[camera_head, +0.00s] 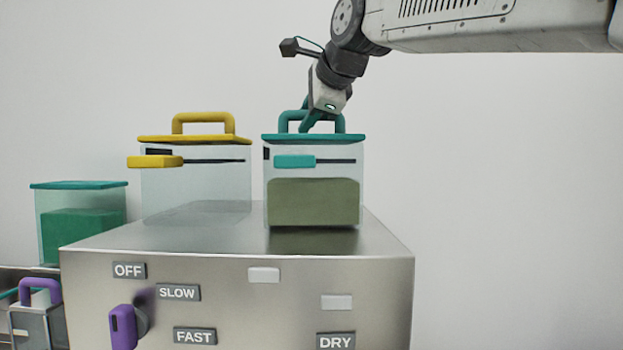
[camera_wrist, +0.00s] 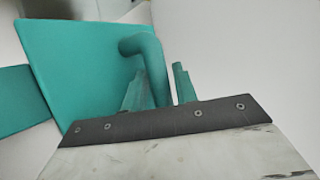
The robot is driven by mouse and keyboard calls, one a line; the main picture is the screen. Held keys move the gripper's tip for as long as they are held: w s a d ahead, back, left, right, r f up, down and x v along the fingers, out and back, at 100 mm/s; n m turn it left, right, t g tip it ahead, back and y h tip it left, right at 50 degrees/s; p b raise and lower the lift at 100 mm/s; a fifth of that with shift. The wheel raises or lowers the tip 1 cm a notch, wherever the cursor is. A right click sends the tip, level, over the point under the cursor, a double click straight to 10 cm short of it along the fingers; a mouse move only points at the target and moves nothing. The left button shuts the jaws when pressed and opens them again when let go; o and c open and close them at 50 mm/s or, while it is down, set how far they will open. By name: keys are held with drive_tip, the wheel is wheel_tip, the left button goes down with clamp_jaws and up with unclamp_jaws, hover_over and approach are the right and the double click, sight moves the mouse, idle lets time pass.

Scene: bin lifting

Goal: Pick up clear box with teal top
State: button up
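The clear box with a teal top (camera_head: 313,138) stands upright on the metal machine, with a greenish-brown block of contents inside. Its teal arched handle (camera_head: 284,121) rises from the lid and also shows in the wrist view (camera_wrist: 146,50). My gripper (camera_head: 306,124) comes down from above at the handle, with its teal fingers around the handle's bar. In the wrist view my gripper (camera_wrist: 159,80) is open. The handle passes between the two fingers, close to the left one, and a gap shows beside the right one.
A clear box with a yellow top (camera_head: 193,139) stands close on the left on the same metal machine (camera_head: 235,300). Another teal-lidded box (camera_head: 80,185) with green contents sits lower at far left. A purple-handled container (camera_head: 40,290) is below it. The right side is free.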

clamp_jaws()
idle(1.0)
drive_tip(key=shift+r, duration=0.1)
